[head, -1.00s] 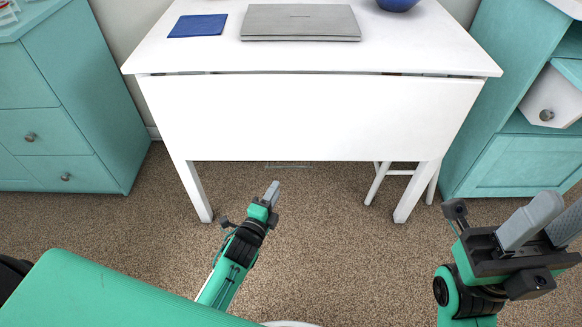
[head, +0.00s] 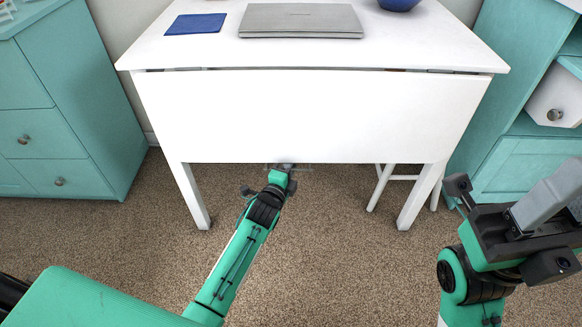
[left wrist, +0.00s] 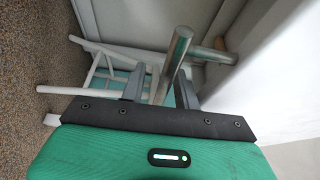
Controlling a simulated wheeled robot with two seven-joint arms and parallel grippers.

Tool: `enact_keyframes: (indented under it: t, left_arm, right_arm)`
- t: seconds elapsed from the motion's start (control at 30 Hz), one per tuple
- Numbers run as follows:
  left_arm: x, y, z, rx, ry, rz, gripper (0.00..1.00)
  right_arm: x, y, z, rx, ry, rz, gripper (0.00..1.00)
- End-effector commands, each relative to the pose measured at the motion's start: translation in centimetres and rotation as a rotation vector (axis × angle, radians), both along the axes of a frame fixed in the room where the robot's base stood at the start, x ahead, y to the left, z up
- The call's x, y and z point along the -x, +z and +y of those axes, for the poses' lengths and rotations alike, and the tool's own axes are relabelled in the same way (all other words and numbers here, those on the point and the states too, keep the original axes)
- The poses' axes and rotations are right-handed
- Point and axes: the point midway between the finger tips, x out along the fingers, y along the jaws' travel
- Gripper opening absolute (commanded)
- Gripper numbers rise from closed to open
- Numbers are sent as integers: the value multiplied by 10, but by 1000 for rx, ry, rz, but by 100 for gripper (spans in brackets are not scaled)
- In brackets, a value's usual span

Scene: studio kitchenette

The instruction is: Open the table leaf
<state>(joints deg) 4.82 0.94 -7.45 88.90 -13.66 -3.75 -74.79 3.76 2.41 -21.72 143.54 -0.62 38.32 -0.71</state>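The white table leaf (head: 310,115) hangs straight down from the front of the white table (head: 290,55). A thin metal bar handle shows faintly at its lower edge in the head view. In the left wrist view a shiny metal bar (left wrist: 174,65) stands between the fingers, with a second metal piece (left wrist: 210,54) beside it. My left gripper (head: 285,168) is at the leaf's lower edge, left of its middle. It is open around the bar, with gaps at the fingers; contact is not clear. My right gripper (head: 560,205) is at the right, away from the leaf, apparently open and empty.
A closed laptop (head: 300,20), a blue mat (head: 195,23) and a blue bowl (head: 399,3) are on the tabletop. Teal cabinets (head: 60,130) stand on both sides. A white stool (head: 380,185) is under the table. The carpet (head: 340,260) in front is clear.

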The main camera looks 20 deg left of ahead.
Motion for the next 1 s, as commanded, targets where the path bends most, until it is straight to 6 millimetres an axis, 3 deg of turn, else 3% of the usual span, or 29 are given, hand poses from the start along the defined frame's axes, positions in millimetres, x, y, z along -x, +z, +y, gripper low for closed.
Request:
enact_keyframes:
  t: [0.2,0.37,0.4,0.87,1.0]
  left_arm:
    - [0,0,0,0,0,0,32]
    - [0,0,0,0,0,-1,2]
    - [0,0,0,0,0,-1,0]
    - [3,3,-1,4,0,18,0]
    - [6,4,-2,11,-1,40,0]
  right_arm:
    - [0,1,0,0,0,-1,36]
    - [0,1,0,-1,0,-2,36]
    - [0,1,0,-1,0,-2,36]
    - [1,7,-3,-5,-6,2,36]
    - [-2,-3,-10,4,-34,45,36]
